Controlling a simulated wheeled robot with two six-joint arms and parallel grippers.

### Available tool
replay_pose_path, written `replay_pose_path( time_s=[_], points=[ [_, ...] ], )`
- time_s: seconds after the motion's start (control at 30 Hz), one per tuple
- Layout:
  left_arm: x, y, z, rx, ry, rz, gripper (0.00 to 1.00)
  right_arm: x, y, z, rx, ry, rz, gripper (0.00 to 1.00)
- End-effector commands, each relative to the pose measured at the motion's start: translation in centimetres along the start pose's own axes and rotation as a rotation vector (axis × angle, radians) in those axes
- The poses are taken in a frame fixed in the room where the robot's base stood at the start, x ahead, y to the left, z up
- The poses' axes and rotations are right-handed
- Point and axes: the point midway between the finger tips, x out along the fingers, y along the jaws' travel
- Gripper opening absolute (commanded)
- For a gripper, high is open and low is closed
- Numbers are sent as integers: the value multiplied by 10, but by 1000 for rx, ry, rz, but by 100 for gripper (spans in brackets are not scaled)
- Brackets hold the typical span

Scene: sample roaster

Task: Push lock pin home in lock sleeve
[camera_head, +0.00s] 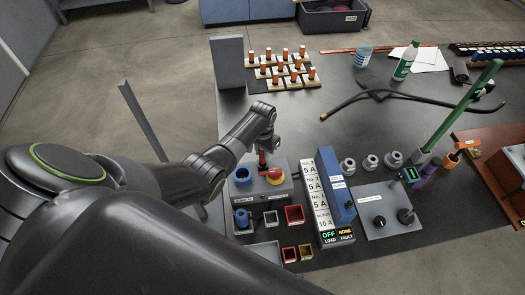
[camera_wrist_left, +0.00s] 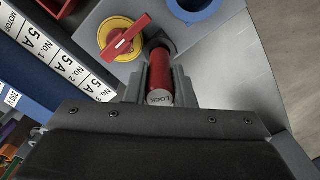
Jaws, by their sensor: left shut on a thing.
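The lock pin (camera_wrist_left: 160,78) is a red cylinder with "LOCK" on its near end face. My left gripper (camera_wrist_left: 158,88) is shut on it, one finger on each side. The pin's far end is at the dark lock sleeve (camera_wrist_left: 158,40), beside the red-and-yellow rotary switch (camera_wrist_left: 122,38). I cannot tell how deep the pin sits in the sleeve. In the head view the red pin (camera_head: 262,159) shows small below my left gripper (camera_head: 266,148), over the grey switch box (camera_head: 270,188). The sleeve is mostly hidden there. My right gripper is not in view.
A blue ring (camera_wrist_left: 194,8) lies close by the sleeve. A breaker block with "5 A" labels (camera_head: 316,198) stands right of the switch box. Blue and red sockets (camera_head: 294,214) sit in front. A grey upright plate (camera_head: 228,63) stands behind; the table's middle is fairly clear.

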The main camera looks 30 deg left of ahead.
Motion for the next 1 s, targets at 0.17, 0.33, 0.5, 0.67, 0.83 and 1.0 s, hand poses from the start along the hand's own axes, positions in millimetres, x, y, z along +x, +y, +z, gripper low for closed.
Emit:
replay_pose_path(
  time_s=[0.17,0.33,0.5,0.67,0.83,1.0],
  points=[
    [2,0,0,0,0,0,0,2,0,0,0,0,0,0],
    [7,0,0,0,-1,0,0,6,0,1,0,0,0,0],
    [12,0,0,0,-1,0,0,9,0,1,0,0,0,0],
    [17,0,0,0,-1,0,0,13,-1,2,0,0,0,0],
    [22,0,0,0,0,0,0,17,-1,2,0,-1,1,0],
    [27,0,0,0,0,0,0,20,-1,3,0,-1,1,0]
  ],
)
